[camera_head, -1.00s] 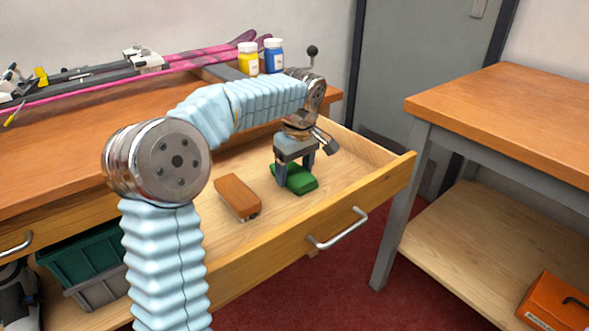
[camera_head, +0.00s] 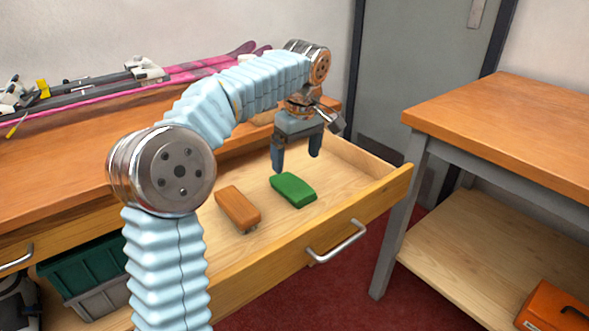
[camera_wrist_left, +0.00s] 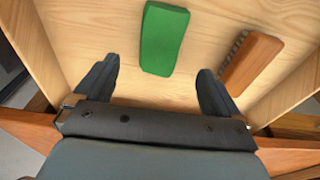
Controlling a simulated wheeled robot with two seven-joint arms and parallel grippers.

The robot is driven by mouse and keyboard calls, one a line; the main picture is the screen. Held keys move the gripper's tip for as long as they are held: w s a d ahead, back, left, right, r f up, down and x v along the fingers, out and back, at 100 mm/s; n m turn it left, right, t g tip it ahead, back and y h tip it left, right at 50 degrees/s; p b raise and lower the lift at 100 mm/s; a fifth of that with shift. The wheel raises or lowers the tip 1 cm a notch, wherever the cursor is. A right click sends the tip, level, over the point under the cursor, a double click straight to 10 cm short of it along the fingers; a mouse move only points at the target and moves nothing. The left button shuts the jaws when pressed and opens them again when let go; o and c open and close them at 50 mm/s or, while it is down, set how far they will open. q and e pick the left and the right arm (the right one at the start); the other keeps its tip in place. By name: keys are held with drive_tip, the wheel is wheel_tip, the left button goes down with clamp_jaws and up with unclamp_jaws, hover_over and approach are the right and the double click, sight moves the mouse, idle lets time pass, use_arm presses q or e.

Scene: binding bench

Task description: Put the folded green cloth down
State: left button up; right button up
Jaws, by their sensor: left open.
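The folded green cloth (camera_head: 293,190) lies flat on the floor of the open drawer, to the right of a brown brush. My left gripper (camera_head: 296,162) is open and empty, above and a little behind the cloth, apart from it. In the left wrist view the green cloth (camera_wrist_left: 164,38) lies beyond the two spread fingertips of my left gripper (camera_wrist_left: 158,74), with nothing between them. My right gripper is in neither view.
The brown wooden brush (camera_head: 238,208) lies in the drawer (camera_head: 335,205) left of the cloth. Skis (camera_head: 150,80) lie on the bench (camera_head: 60,163). A second table (camera_head: 510,120) stands at right, with an orange box (camera_head: 553,308) on its lower shelf. The drawer's right end is clear.

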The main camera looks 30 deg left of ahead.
use_arm(q)
drive_tip(key=shift+s+d+r+p, duration=0.1)
drive_tip(key=shift+r+p, duration=0.05)
drive_tip(key=shift+r, duration=0.8)
drive_tip(key=shift+d+r+p, duration=0.1)
drive_tip(key=shift+r+p, duration=0.05)
drive_tip(key=shift+r, duration=0.75)
drive_tip(key=shift+c, duration=0.5)
